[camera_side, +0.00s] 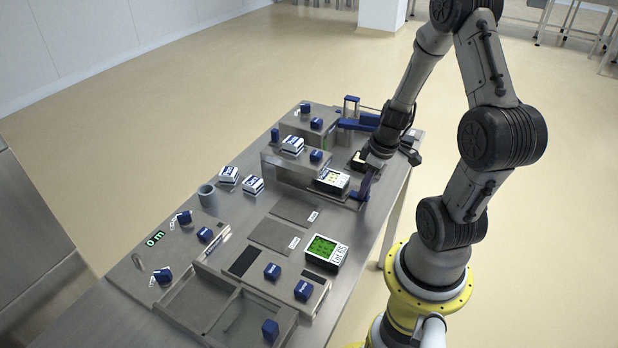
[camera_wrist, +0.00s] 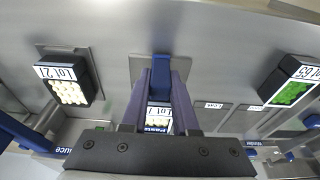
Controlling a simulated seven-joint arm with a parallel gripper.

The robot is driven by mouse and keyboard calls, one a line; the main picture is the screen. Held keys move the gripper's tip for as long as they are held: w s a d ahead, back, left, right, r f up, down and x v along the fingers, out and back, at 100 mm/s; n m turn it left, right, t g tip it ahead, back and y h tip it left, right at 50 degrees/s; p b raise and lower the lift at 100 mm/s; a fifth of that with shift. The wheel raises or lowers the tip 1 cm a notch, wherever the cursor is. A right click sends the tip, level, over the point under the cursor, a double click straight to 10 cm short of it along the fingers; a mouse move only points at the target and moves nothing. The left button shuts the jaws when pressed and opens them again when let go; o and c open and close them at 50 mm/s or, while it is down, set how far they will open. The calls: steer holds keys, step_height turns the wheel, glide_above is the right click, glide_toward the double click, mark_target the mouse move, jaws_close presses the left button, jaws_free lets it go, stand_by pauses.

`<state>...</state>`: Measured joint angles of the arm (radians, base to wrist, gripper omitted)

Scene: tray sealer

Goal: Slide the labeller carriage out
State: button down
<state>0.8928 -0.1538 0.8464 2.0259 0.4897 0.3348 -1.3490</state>
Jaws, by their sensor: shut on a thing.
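My gripper (camera_side: 363,196) is low at the front edge of the labeller, its blue fingers pointing down. In the wrist view my gripper (camera_wrist: 161,75) is shut on a blue handle (camera_wrist: 161,62) at the front of the labeller carriage, a grey metal plate (camera_wrist: 140,66). A black tray with a white label, reading like "Lot 7" (camera_side: 331,181), sits at the labeller's open side, behind the fingers. It shows between the fingers in the wrist view (camera_wrist: 158,116). The fingers hide much of the carriage, and I cannot tell how far out it is.
A tray of pale round pieces (camera_wrist: 69,85) stands to the left in the wrist view. A tray with green contents (camera_side: 323,247) stands nearer the front of the bench. Several blue-marked blocks and a grey cup (camera_side: 208,196) stand on the bench. Bare steel lies before the handle.

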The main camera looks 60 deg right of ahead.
steer(key=shift+s+d, duration=0.1)
steer(key=shift+s, duration=1.8)
steer(key=c, duration=0.7)
jaws_free()
steer(key=shift+r, duration=0.1)
step_height(320, 180, up, 7)
steer(key=shift+f, duration=0.1)
